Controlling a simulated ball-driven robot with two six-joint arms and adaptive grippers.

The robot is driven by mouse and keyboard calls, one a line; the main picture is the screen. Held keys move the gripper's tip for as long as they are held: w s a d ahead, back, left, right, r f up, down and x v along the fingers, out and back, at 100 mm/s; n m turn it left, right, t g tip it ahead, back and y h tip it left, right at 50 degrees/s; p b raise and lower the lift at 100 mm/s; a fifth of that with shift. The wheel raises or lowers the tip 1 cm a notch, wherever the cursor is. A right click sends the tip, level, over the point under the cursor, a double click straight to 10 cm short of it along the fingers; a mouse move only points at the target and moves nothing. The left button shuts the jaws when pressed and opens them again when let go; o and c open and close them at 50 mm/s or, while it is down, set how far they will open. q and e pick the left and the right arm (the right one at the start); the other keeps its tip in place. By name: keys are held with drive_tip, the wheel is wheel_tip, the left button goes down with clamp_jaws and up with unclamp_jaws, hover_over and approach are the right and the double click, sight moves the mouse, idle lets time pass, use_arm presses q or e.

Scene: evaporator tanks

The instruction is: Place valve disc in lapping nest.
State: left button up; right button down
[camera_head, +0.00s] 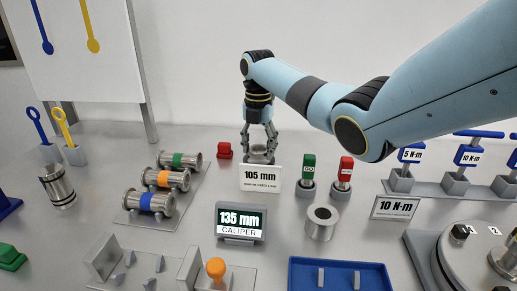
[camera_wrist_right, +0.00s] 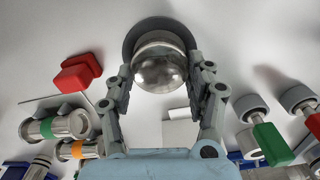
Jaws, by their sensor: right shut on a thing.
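The valve disc (camera_wrist_right: 160,68), a shiny round metal piece, sits between the fingers of my right gripper (camera_wrist_right: 160,76) in the right wrist view. A dark grey ring, which looks like the lapping nest (camera_wrist_right: 136,36), shows around its far side. In the head view my right gripper (camera_head: 260,147) points straight down at the back of the bench, with its fingers around a small round grey piece (camera_head: 262,158) behind the 105 mm sign. Whether the disc is seated in the ring or just above it I cannot tell. My left gripper is not in view.
The 105 mm sign (camera_head: 261,178) stands just in front of my right gripper. A red block (camera_head: 224,151) is to its left, and green (camera_head: 309,170) and red (camera_head: 345,172) handled gauges to its right. Banded metal spools (camera_head: 158,179) and a caliper display (camera_head: 240,220) stand nearer.

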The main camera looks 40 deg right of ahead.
sight(258, 149)
drive_tip(key=shift+f, duration=0.3)
drive_tip(key=shift+f, duration=0.15)
drive_tip(key=shift+f, duration=0.5)
drive_tip(key=shift+c, duration=2.3)
unclamp_jaws()
wheel_tip(258, 149, up, 13)
drive_tip(key=shift+r, duration=0.15)
